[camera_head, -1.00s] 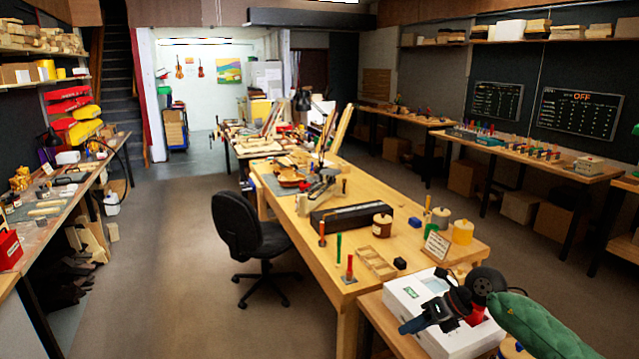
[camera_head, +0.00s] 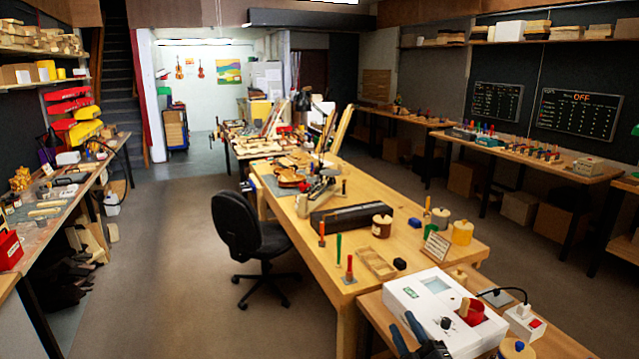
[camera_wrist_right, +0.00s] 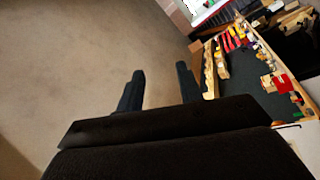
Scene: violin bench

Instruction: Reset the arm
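My right gripper (camera_head: 405,328) shows at the bottom edge of the head view, in front of the white box's near left edge. Its two dark blue fingers stand apart with nothing between them. The right wrist view also shows this gripper (camera_wrist_right: 160,72) open and empty, with brown floor beyond the fingers. Most of my right arm is outside the head view. My left gripper is not in view.
A black chair (camera_head: 243,229) stands left of the long workbench (camera_head: 405,252).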

